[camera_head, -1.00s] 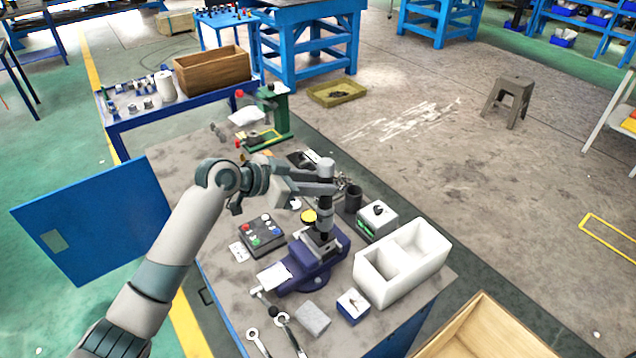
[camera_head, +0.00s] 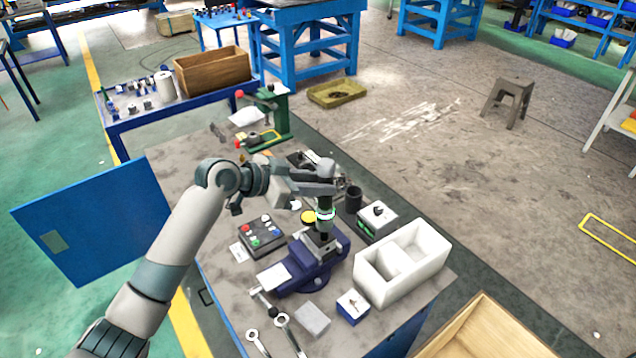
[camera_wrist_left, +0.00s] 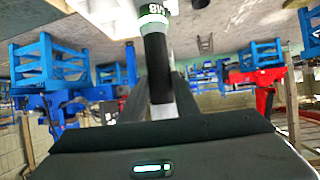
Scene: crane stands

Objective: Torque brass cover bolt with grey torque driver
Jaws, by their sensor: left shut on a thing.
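My left gripper (camera_head: 322,188) is shut around the upper part of the grey torque driver (camera_head: 326,204). The driver stands upright over the blue vise (camera_head: 291,276), its lower end at the grey block (camera_head: 322,242) in the jaws. A lit white and green ring shows around the driver. The brass cover bolt cannot be made out; the driver's tip hides that spot. My right gripper is not in view.
Beside the vise are a white two-compartment box (camera_head: 402,265), a button box (camera_head: 262,236), a black cup (camera_head: 353,199) and a yellow round item (camera_head: 309,217). Spanners (camera_head: 290,335) lie at the front edge. A green press (camera_head: 270,120) stands at the back of the table.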

